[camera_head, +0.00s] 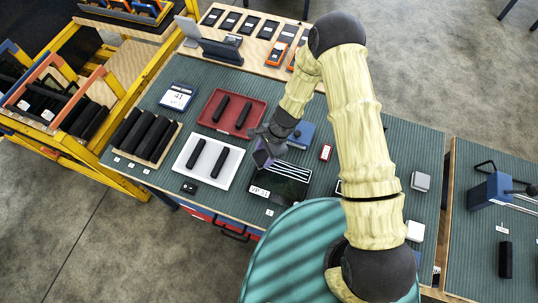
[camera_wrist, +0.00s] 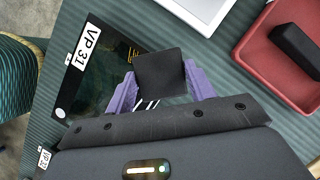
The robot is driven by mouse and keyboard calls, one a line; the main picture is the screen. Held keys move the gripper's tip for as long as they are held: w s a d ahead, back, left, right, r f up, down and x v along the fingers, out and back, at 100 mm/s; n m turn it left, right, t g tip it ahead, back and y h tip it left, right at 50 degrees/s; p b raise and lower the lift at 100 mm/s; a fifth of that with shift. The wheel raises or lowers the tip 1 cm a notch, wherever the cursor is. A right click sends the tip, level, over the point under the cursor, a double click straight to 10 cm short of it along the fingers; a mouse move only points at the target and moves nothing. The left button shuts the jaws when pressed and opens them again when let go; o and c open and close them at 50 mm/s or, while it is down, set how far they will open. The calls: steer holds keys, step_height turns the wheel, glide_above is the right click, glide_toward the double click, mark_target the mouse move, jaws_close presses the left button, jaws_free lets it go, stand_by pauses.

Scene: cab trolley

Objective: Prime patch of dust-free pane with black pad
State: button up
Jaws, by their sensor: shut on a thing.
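The pane is a dark, glossy sheet (camera_head: 283,190) lying on the ribbed green bench top, with a "VP 31" label at its left. It also shows in the wrist view as a dark pane (camera_wrist: 82,88), with white streaks reflected or marked near my fingers. My gripper (camera_head: 263,154) has purple fingers and is over the pane's far left side. In the wrist view my gripper (camera_wrist: 162,88) is shut on a square black pad (camera_wrist: 160,70), held between both fingers. The pad overlaps the pane in that view; I cannot tell whether they touch. The pane's far part is hidden by my gripper.
A white tray (camera_head: 186,167) and a red tray (camera_head: 217,92), each with black blocks, lie left of my gripper. More black blocks (camera_head: 146,135) lie further left. A blue box (camera_head: 301,137) and a small red item (camera_head: 326,153) are to the right.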

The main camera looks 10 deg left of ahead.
steer(key=shift+a, duration=0.5)
step_height(320, 180, up, 4)
steer(key=p, duration=0.2)
steer(key=shift+d+r+p, duration=0.15)
steer(key=shift+p, duration=0.25)
steer(key=r+p, duration=0.2)
steer(key=r, duration=0.1)
steer(key=shift+w, duration=0.2)
steer(key=shift+s+r+p, duration=0.25)
steer(key=shift+r+p, duration=0.2)
